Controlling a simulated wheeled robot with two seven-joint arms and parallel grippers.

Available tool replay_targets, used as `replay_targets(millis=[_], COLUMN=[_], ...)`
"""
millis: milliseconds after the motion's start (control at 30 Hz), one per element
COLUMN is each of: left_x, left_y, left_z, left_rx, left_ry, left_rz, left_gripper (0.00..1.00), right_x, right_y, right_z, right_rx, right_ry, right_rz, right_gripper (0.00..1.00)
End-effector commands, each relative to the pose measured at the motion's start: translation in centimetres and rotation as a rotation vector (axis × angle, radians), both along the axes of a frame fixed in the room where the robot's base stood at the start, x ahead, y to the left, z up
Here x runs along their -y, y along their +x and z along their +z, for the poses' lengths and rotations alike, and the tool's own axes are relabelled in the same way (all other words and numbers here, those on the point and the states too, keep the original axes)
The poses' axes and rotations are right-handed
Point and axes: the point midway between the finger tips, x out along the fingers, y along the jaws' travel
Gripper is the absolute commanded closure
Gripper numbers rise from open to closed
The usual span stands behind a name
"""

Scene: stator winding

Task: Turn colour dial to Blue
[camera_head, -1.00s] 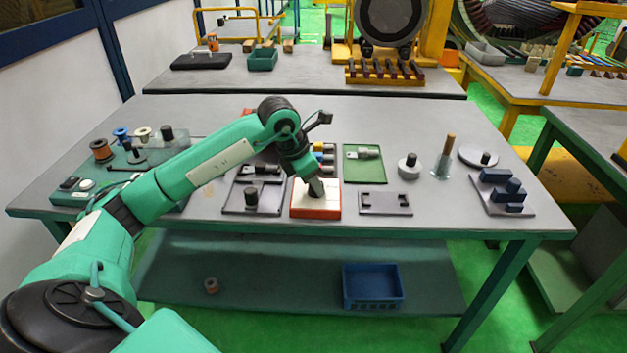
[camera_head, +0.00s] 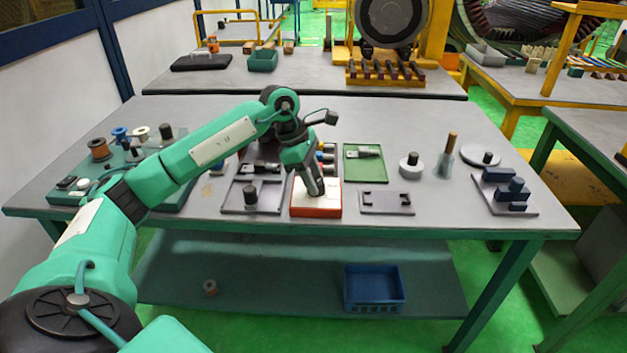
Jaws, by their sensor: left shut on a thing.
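A low box with an orange-red base and a white top (camera_head: 329,203) sits near the table's front edge, at the middle. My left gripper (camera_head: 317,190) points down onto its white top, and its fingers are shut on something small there. I take this to be the colour dial, but the fingers hide it. No colour marks or pointer can be made out. My right gripper is not in view.
A grey tray with a dark knob (camera_head: 250,199) stands just left of the box, and a grey plate (camera_head: 386,203) just right. A green tray (camera_head: 364,165) lies behind. Spools (camera_head: 99,149) stand at the far left, blue blocks (camera_head: 503,187) at the right.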

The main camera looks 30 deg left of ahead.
Motion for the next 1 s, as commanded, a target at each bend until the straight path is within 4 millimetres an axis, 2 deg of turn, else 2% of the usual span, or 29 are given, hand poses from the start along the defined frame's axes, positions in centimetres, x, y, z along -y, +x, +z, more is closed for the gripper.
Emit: replay_targets(millis=[400,700,1000], left_x=[0.0,-0.1,-0.1], left_y=[0.3,0.3,0.3], left_z=[0.1,0.2,0.2], left_rx=[0.004,0.004,0.005], left_ry=[-0.001,0.001,0.001], left_rz=[-0.284,-0.366,-0.377], left_gripper=[0.87,0.87,0.87], right_x=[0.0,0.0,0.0], right_y=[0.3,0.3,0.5], right_z=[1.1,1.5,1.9], right_rx=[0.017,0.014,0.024], right_ry=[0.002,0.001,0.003], right_rz=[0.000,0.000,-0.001], right_gripper=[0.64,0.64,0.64])
